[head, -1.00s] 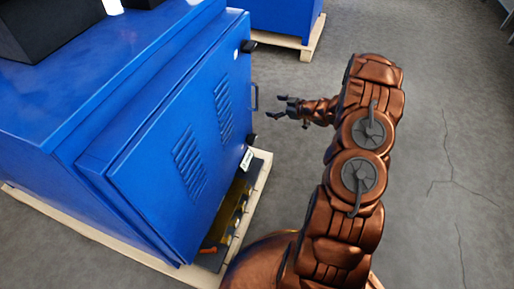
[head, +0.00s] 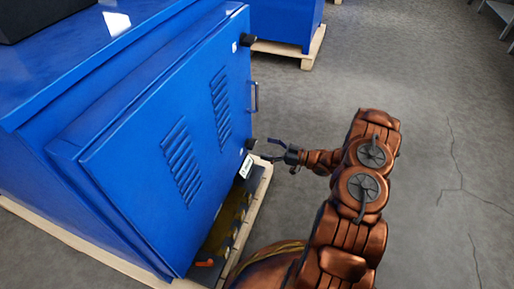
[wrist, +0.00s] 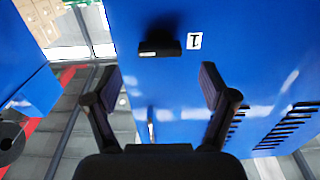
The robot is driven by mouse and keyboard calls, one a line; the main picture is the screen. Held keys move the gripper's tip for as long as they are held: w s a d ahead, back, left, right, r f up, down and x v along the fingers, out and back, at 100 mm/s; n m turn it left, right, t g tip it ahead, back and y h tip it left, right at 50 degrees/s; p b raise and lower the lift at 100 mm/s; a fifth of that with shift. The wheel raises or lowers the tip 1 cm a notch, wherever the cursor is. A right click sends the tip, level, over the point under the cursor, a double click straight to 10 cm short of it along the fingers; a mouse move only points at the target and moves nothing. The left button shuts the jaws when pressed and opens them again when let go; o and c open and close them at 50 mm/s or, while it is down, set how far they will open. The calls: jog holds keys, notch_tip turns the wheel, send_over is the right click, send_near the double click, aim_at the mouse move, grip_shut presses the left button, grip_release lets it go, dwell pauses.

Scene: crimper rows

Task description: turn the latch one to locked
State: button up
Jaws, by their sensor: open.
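The latch one (wrist: 160,50) is a black latch on the blue cabinet door, close to the door's edge. In the wrist view its bar lies about crosswise, beside a white label with a 1 (wrist: 195,40). In the head view it appears to be the lower black latch (head: 250,143). My gripper (head: 272,150) is just to the right of that latch, apart from the door. In the wrist view my gripper (wrist: 160,80) is open and empty, with the latch beyond and slightly above its fingertips. I cannot tell if they touch.
A second black latch (head: 248,40) and a handle (head: 254,96) are on the same door edge. The door has louvred vents (head: 181,160). A wooden pallet (head: 258,190) juts out below. Another blue cabinet (head: 285,20) stands behind. The grey floor to the right is clear.

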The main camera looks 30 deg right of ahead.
aim_at(252, 144)
jog(key=b+x, duration=0.1)
jog(key=x, duration=0.3)
jog(key=shift+w+a, duration=0.25)
jog(key=c, duration=1.2)
